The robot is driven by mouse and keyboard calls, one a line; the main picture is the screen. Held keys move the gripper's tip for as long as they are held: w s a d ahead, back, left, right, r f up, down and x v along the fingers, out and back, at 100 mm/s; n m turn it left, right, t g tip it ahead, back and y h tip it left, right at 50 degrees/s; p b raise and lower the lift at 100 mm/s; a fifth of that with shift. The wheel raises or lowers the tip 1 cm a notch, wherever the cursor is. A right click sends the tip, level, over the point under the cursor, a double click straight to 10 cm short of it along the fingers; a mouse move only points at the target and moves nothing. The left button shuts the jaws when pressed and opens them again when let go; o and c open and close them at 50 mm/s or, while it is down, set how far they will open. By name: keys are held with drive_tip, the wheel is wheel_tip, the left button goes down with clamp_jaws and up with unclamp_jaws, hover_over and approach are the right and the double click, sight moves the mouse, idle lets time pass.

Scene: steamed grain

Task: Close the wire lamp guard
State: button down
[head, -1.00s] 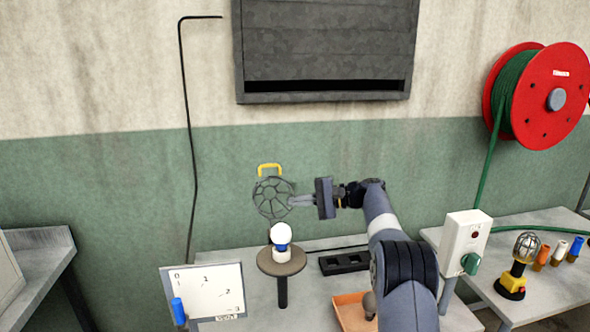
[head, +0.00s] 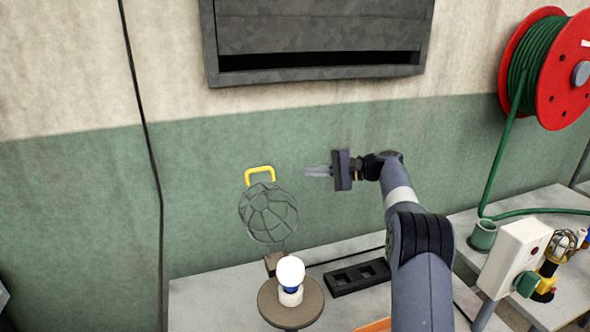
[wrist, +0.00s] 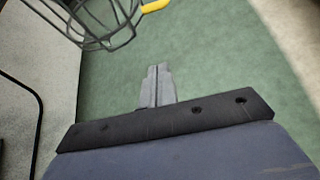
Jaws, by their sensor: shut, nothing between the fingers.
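The wire lamp guard (head: 268,214) is a grey wire cage with a yellow handle (head: 259,172) at its top. It stands swung up behind the white bulb (head: 290,270), which sits upright on a round brown stand (head: 275,304). The guard is clear of the bulb. My gripper (head: 307,171) is shut and empty, to the right of the yellow handle and apart from it. In the wrist view the shut fingers (wrist: 157,88) point toward the green wall, with part of the guard (wrist: 95,22) and the handle (wrist: 156,6) at the top.
A dark slotted block (head: 357,277) lies on the bench right of the stand. A white switch box (head: 513,255) and another caged lamp (head: 556,258) stand farther right. A grey metal hood (head: 320,32) is on the wall above. The wall space around my gripper is clear.

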drive_tip(key=p+x, duration=0.3)
drive_tip(key=x, duration=0.7)
drive_tip(key=shift+s+d+r, duration=0.1)
drive_tip(key=shift+s+r, duration=0.15)
drive_tip(key=shift+s, duration=0.4)
drive_tip(key=shift+s+d+r, duration=0.1)
drive_tip(key=shift+s+r, duration=0.1)
drive_tip(key=shift+s, duration=0.5)
drive_tip(key=shift+s+d+r, duration=0.1)
drive_tip(key=shift+s+r, duration=0.15)
drive_tip(key=shift+s, duration=0.4)
drive_tip(key=shift+s+b, duration=0.1)
drive_tip(key=shift+b, duration=0.2)
